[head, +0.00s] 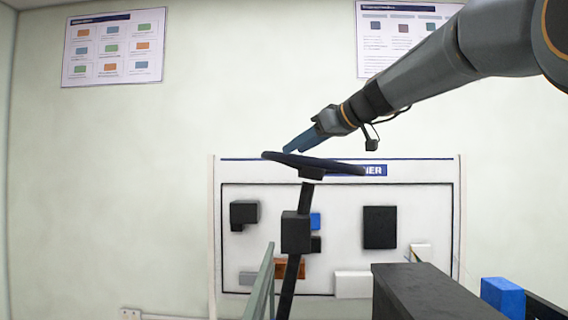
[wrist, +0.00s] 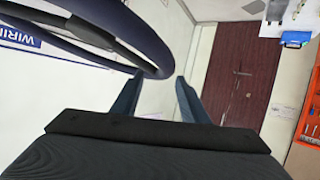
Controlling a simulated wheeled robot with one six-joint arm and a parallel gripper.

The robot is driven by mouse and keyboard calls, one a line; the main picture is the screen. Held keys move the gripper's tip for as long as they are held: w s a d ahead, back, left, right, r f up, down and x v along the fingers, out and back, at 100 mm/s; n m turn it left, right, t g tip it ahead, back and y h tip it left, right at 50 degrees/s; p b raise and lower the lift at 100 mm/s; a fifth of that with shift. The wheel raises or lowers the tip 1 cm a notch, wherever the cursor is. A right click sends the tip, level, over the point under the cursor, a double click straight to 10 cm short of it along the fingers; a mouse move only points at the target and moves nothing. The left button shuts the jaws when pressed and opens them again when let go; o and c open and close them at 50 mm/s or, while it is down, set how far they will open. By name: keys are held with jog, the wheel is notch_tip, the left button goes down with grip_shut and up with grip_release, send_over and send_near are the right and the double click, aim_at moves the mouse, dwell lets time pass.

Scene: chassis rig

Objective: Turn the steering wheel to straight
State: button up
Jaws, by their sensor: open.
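The dark steering wheel (head: 310,162) stands on a tilted black column in the head view, seen nearly edge-on. In the wrist view the wheel's rim (wrist: 150,40) curves through the upper left, with its lower end close to the fingertips. My gripper (head: 297,144) reaches in from the upper right in the head view and overlaps the wheel's far left part. In the wrist view my gripper (wrist: 160,82) is open, its two blue fingers apart, with nothing seen between them but pale background. Whether a finger touches the rim, I cannot tell.
A white board (head: 335,240) with black and coloured modules stands behind the wheel. A black beam (head: 425,290) and a blue block (head: 503,296) are at the lower right. In the wrist view, a dark red door (wrist: 240,70) and an orange rack (wrist: 305,120) show farther off.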

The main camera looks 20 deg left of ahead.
aim_at(282, 156)
jog(key=p+x, duration=0.3)
jog(key=x, duration=0.4)
jog(key=shift+a+f, duration=0.1)
grip_shut()
